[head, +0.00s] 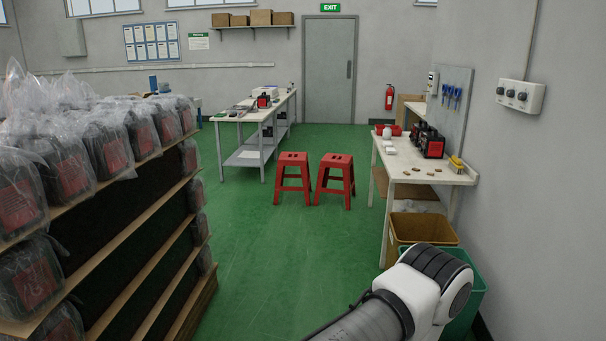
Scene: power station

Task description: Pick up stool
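Two red stools stand upright on the green floor ahead, side by side and slightly apart. The left stool (293,159) is close to the end of the white workbench. The right stool (338,161) is nearer the table on the right. Both have square tops with a dark opening in the seat. A white and black part of my arm shows at the bottom right, well short of the stools. Neither of my grippers is in view.
Wooden shelving (125,209) with plastic-wrapped goods lines the left. A white workbench (238,134) stands beyond. The green floor (275,260) between is clear up to the stools.

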